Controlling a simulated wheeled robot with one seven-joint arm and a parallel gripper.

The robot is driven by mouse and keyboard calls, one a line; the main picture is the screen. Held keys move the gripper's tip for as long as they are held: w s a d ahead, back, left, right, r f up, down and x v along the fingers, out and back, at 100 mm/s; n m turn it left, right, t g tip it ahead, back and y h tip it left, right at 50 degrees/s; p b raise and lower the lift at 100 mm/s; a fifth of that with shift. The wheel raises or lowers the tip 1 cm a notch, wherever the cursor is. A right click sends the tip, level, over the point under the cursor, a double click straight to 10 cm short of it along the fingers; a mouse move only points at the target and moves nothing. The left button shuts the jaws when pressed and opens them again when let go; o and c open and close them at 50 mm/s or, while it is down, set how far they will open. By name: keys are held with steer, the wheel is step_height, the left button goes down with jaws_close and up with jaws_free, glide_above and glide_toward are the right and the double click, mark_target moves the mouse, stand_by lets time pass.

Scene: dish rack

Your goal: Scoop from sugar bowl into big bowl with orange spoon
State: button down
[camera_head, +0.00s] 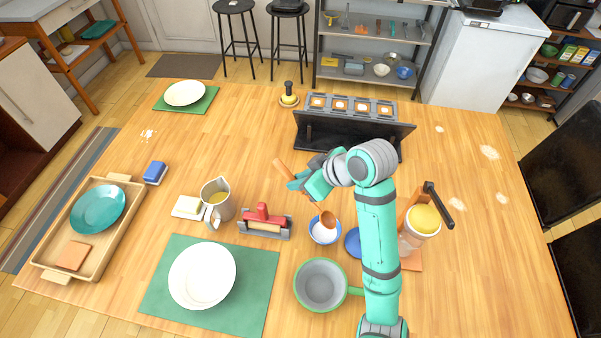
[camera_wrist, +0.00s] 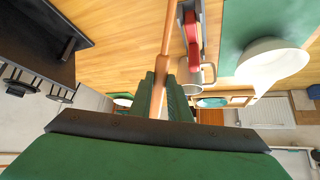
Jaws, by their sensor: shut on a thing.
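My gripper (camera_head: 302,181) is shut on the handle of the orange spoon (camera_head: 328,218). The handle end sticks out at its upper left, and the scoop end is down at the sugar bowl (camera_head: 316,238), seeming to touch or overlap the sugar. The sugar bowl is small and blue-rimmed, with white contents. In the wrist view the spoon handle (camera_wrist: 167,45) runs up from between the green fingers (camera_wrist: 160,95); its scoop end is out of frame. The big bowl (camera_head: 202,275) is white, looks empty and sits on a green mat at the lower left. It also shows in the wrist view (camera_wrist: 272,62).
A red-handled tool on a grey holder (camera_head: 265,220) and a jug (camera_head: 218,198) stand between the sugar bowl and left side. A green-rimmed pot (camera_head: 320,285) stands just below the sugar bowl. A black rack (camera_head: 350,135) is behind my gripper.

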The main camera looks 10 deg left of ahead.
step_height(320, 180, down, 9)
steer(key=d, duration=0.1)
steer(key=r, duration=0.6)
steer(key=shift+s+r, duration=0.2)
steer(key=shift+s, duration=0.05)
steer(key=shift+a+r, duration=0.15)
steer(key=shift+r, duration=0.1)
steer(key=shift+w+a+f+g+h, duration=0.6)
steer(key=shift+a+h, duration=0.1)
steer(key=shift+h, duration=0.4)
steer(key=shift+w+a+f+h, duration=0.1)
steer(key=shift+a+f+h, duration=0.25)
steer(key=shift+a, duration=0.2)
steer(key=shift+w+a+f+g+h, duration=0.25)
steer(key=shift+a+f+g+h, duration=0.2)
steer(key=shift+h, duration=0.3)
steer(key=shift+w+a+f+g+h, duration=0.2)
steer(key=shift+a+f+g+h, duration=0.15)
steer(key=shift+a+h, duration=0.3)
steer(key=shift+d, duration=0.1)
